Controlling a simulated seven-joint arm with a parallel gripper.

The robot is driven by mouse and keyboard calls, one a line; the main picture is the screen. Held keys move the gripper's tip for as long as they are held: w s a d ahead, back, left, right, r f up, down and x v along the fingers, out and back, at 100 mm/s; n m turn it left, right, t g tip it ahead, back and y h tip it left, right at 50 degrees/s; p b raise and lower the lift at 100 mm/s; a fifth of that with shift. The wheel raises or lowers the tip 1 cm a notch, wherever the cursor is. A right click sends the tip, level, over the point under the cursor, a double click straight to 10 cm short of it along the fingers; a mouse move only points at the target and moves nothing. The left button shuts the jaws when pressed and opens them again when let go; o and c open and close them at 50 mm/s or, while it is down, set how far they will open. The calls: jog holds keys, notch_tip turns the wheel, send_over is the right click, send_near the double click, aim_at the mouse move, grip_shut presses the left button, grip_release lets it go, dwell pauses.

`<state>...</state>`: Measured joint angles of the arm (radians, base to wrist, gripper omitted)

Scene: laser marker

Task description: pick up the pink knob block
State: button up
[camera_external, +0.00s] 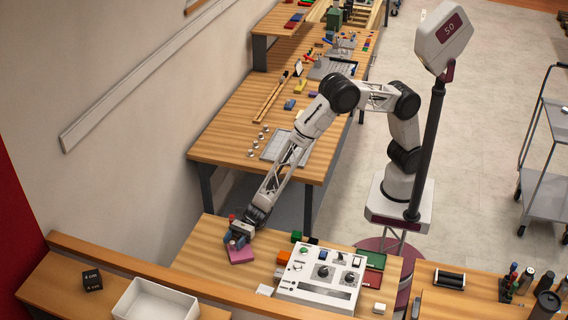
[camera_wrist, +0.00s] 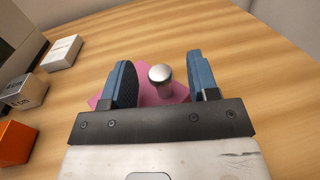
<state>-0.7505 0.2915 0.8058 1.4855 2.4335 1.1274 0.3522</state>
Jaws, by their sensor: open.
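The pink knob block (camera_external: 240,255) lies flat on the near wooden table at its left side. In the wrist view the pink block (camera_wrist: 152,97) shows behind my gripper's mount, with a round silver knob (camera_wrist: 160,75) standing up from it. My gripper (camera_wrist: 160,78) is open, with one blue finger on each side of the knob. The knob appears apart from both fingers, closer to the right one. In the external view my gripper (camera_external: 237,237) is low over the block and hides part of it. The block's near part is hidden in the wrist view.
An orange block (camera_wrist: 16,141), a grey block with lettering (camera_wrist: 24,91) and a white block (camera_wrist: 62,52) sit to the left in the wrist view. A white control panel (camera_external: 320,279) stands right of the pink block. A raised wooden ledge (camera_external: 150,272) runs along the near side.

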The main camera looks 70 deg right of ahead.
grip_shut()
dwell(0.4)
jog(key=shift+r, duration=5)
